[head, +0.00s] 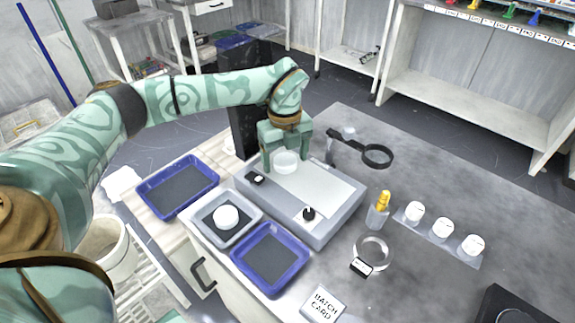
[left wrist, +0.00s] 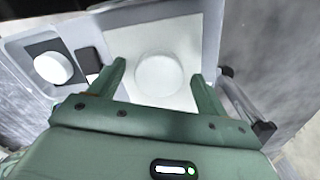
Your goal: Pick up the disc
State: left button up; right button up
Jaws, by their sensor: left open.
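A round white disc (head: 286,161) sits at the far end of the pale plate (head: 318,196) of the grey polishing unit (head: 330,232). In the left wrist view the disc (left wrist: 160,75) shows between my finger tips, with a gap on each side. My left gripper (head: 286,164) is open, pointing down over the disc with one finger on either side; it also shows in the left wrist view (left wrist: 158,70). I cannot tell how high the tips are above the plate. A second white disc (head: 226,216) lies on a dark pad in a grey tray (head: 207,240). My right gripper is not in view.
Blue trays (head: 150,206) and (head: 240,268) flank the grey tray. A magnifier (head: 378,155) stands right of my gripper. A black knob (head: 309,213) rises from the unit. Several white pots stand on a strip (head: 428,233) at right. The grey table behind them is clear.

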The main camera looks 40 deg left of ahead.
pick_arm(q)
jog(key=shift+r, duration=0.1)
jog(key=shift+s, duration=0.1)
jog(key=c, duration=1.1)
